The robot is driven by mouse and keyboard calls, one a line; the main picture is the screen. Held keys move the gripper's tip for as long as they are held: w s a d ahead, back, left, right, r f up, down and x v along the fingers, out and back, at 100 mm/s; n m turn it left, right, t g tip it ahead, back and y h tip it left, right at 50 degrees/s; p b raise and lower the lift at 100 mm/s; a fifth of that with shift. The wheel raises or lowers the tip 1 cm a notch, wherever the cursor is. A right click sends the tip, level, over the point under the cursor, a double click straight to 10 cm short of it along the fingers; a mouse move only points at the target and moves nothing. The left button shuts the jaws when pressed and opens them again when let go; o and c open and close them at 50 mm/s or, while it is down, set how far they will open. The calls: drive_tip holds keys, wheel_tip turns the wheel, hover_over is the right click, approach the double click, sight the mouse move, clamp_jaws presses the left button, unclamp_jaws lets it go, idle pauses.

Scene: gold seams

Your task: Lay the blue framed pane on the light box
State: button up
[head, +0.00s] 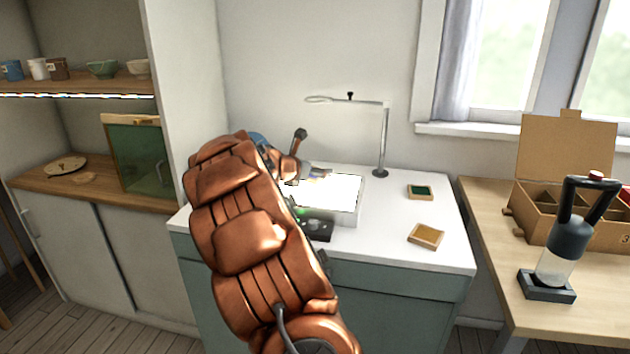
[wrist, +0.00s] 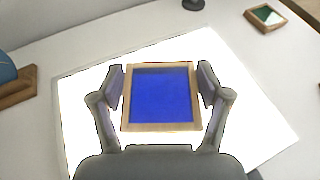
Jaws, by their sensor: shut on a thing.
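The blue framed pane (wrist: 161,112) has a light wooden frame and a deep blue middle. My gripper (wrist: 162,84) is shut on it, with one finger against each side of the frame. In the wrist view the lit white light box (wrist: 85,95) spreads behind the pane on all visible sides. I cannot tell whether the pane touches the lit top or hangs just above it. In the head view the light box (head: 345,190) stands on the white worktop, and my arm hides its left part and most of the gripper.
A green framed pane (head: 420,191) and an amber one (head: 426,236) lie on the worktop (head: 395,265) right of the light box. A thin lamp stand (head: 384,140) rises behind. A cardboard box (head: 565,150) and a dark-handled device (head: 568,240) occupy the right table.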

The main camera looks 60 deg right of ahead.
sight(315, 187)
drive_tip(key=shift+w+d, duration=0.1)
drive_tip(key=shift+d, duration=0.15)
drive_tip(key=shift+f+b, duration=0.5)
drive_tip(key=shift+f, duration=1.2)
drive_tip(key=shift+f, duration=0.15)
drive_tip(key=o, duration=1.2)
drive_tip(key=shift+r, duration=0.2)
drive_tip(key=p+v, duration=0.1)
drive_tip(key=v, duration=1.1)
drive_tip(key=shift+a+f, duration=0.1)
